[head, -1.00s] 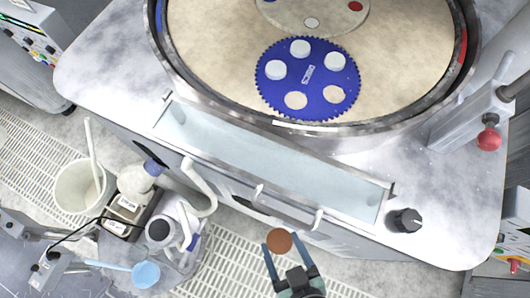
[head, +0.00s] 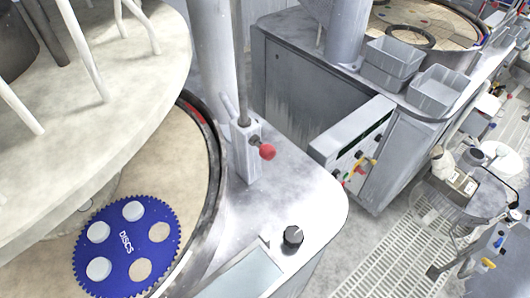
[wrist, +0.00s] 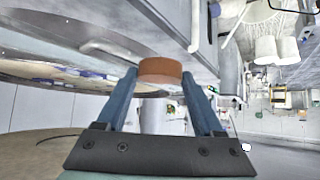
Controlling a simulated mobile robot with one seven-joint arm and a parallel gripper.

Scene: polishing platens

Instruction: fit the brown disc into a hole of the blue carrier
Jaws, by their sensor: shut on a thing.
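The blue carrier (head: 124,236) is a toothed disc lying on the beige platen at the lower left of the head view. White discs fill several of its holes. Two holes on its right side, an upper one and a lower one, show the beige platen through them. My gripper (wrist: 160,85) shows in the wrist view, shut on the brown disc (wrist: 160,70), which sits between the two blue fingertips. My gripper and the brown disc are outside the head view. The disc is held in the air, apart from the carrier.
A red knob (head: 267,152) stands on a post beside the platen, and a black dial (head: 293,236) sits on the machine top. A large pale round plate (head: 90,110) overhangs the platen. Grey bins (head: 436,92) stand on another machine at the right.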

